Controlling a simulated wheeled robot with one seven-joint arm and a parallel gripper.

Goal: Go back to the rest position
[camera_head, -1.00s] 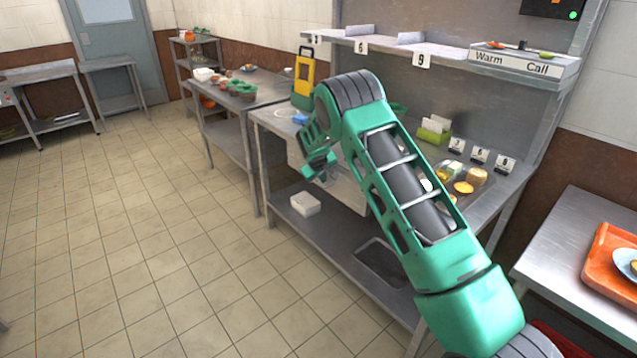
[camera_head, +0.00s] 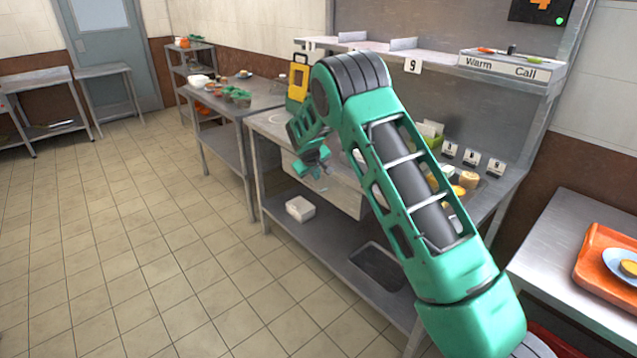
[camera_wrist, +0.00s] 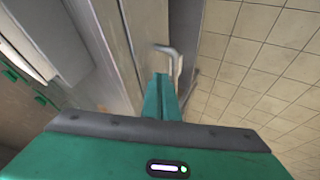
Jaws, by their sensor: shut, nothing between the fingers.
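My gripper (camera_head: 313,170) hangs at the end of my bent green arm, in front of the steel counter (camera_head: 268,128) in the head view. It is small and partly hidden there. In the wrist view my gripper (camera_wrist: 162,95) shows its green fingers together, with nothing between them. Beyond the fingers are a grey metal edge and the tiled floor (camera_wrist: 260,60).
A white box (camera_head: 300,208) sits on the counter's lower shelf. Food pieces (camera_head: 468,180) and number cards (camera_head: 472,157) stand on the counter at the right. An orange tray (camera_head: 590,258) is on a table at far right. The tiled floor (camera_head: 130,240) at left is clear.

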